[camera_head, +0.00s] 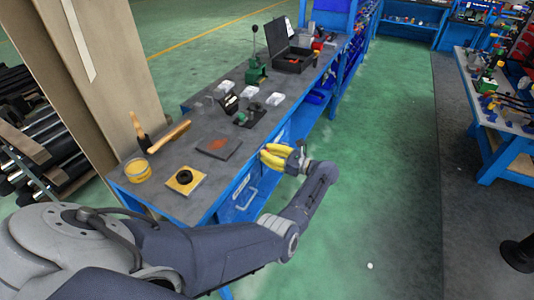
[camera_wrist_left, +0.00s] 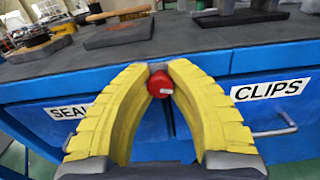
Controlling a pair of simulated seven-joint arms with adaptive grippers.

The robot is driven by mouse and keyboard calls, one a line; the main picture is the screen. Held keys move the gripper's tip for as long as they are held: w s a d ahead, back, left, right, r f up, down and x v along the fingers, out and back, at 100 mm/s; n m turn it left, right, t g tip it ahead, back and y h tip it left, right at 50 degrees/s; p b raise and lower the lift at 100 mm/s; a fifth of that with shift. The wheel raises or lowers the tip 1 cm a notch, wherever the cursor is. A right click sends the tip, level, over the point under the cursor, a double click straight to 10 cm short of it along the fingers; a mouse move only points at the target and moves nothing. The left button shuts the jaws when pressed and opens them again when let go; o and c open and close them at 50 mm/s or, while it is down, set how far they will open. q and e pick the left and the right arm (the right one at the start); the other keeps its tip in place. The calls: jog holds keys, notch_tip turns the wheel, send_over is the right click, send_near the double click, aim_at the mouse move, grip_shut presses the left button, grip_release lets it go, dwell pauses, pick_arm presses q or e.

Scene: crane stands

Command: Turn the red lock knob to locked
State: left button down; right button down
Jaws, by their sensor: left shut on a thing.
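The red lock knob (camera_wrist_left: 160,84) shows in the left wrist view, on the front of the blue bench between two drawers. My left gripper (camera_wrist_left: 159,70) has yellow ribbed fingers, and their tips are closed together on the knob. In the head view my left gripper (camera_head: 264,155) is at the bench's front edge, and the knob is hidden there. Which way the knob is turned cannot be told. My right gripper is not in view.
The blue bench has a dark top (camera_head: 190,205). Drawers labelled SEALS and CLIPS (camera_wrist_left: 272,90) have handles beside my fingers. A dark plate (camera_head: 219,147), a yellow tin (camera_head: 138,171) and a hammer (camera_head: 168,137) lie on top.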

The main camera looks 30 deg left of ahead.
pick_arm(q)
jog(key=shift+r+n, duration=0.2)
jog(key=shift+n, duration=0.9)
jog(key=shift+a, duration=0.1)
jog(key=c, duration=1.1)
grip_release()
jog(key=shift+f, duration=0.1)
jog(key=shift+c, duration=0.2)
jog(key=w+d, duration=0.1)
jog(key=d, duration=1.1)
